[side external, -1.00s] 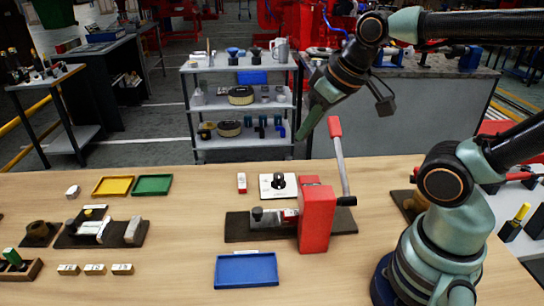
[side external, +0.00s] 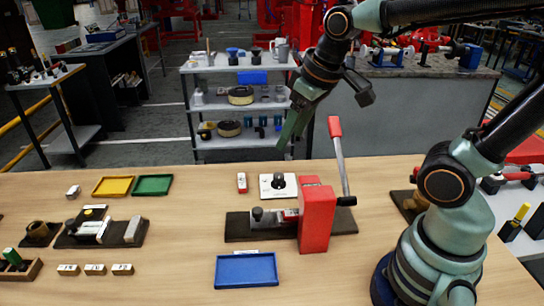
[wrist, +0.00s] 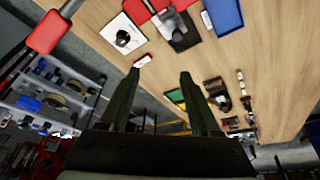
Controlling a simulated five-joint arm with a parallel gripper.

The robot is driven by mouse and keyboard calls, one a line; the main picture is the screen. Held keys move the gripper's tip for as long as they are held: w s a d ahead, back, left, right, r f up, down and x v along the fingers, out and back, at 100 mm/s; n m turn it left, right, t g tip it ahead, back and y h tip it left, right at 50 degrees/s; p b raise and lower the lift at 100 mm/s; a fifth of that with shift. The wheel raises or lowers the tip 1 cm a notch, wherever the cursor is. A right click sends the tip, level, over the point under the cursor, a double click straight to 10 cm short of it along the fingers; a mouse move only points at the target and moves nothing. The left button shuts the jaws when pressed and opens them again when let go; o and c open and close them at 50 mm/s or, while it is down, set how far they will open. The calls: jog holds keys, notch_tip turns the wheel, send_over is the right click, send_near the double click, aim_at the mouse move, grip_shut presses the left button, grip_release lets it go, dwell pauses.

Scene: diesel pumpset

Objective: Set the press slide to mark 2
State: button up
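The red press (side external: 317,220) stands on a dark base plate (side external: 240,230) on the wooden table. Its lever with a red handle (side external: 335,127) points up, and the handle also shows in the wrist view (wrist: 46,32). A small metal slide part (side external: 268,215) lies on the base to the left of the red body; its marks are too small to read. My gripper (side external: 284,146) is in the air above and behind the press, touching nothing. In the wrist view its two fingers (wrist: 160,76) are apart with nothing between them.
A white plate with a black knob (side external: 278,185) and a red-and-white block (side external: 242,183) lie behind the press. A blue tray (side external: 246,270) is in front. Yellow (side external: 113,186) and green (side external: 153,185) trays and a second fixture (side external: 132,232) are at left. Bare table lies between.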

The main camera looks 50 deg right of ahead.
aim_at(257, 210)
jog(key=w+a+f+n+g, duration=0.35)
jog(key=w+a+f, duration=0.2)
jog(key=f, duration=0.25)
jog(key=shift+m+g, duration=0.35)
jog(key=f, duration=0.7)
jog(key=d+f, duration=0.1)
jog(key=f, duration=0.3)
jog(key=shift+w+f, duration=0.3)
jog(key=shift+f, duration=0.05)
grip_shut()
jog(key=shift+r, duration=0.1)
dwell(0.4)
